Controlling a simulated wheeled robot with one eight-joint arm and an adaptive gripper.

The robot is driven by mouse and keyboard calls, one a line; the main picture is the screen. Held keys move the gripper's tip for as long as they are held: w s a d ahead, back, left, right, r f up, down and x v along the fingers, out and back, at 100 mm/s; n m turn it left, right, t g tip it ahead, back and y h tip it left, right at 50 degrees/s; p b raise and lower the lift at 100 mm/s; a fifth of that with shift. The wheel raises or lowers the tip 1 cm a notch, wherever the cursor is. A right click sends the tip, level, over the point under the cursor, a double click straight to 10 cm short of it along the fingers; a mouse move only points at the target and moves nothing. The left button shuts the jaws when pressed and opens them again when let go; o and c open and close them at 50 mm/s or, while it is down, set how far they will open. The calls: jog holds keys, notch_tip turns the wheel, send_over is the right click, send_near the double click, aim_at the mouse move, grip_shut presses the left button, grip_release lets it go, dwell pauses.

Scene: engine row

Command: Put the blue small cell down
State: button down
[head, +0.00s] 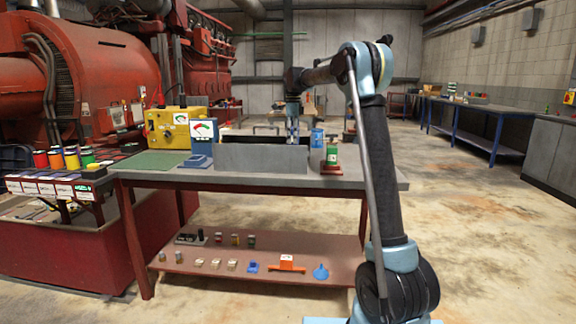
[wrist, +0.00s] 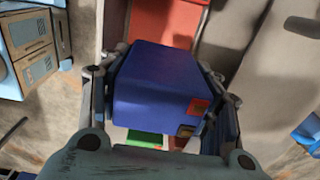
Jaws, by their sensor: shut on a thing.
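In the wrist view my gripper (wrist: 165,92) is shut on the blue small cell (wrist: 155,82), a blue block with small red and yellow marks near one corner. The fingers press on its two sides. In the head view my gripper (head: 293,138) points down behind the front wall of the grey bin (head: 262,159) on the workbench. The cell cannot be made out clearly there. How far the cell is above the surface under it cannot be told.
On the workbench (head: 350,180) stand a yellow box with a gauge (head: 165,130), a blue meter (head: 201,145), a green block on a red base (head: 331,158) and a blue item (head: 317,138). A green mat (head: 153,160) lies clear at left. Small parts lie on the lower shelf (head: 340,272).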

jog(key=shift+d+f, duration=0.1)
jog(key=shift+f, duration=4.35)
jog(key=c, duration=0.8)
grip_release()
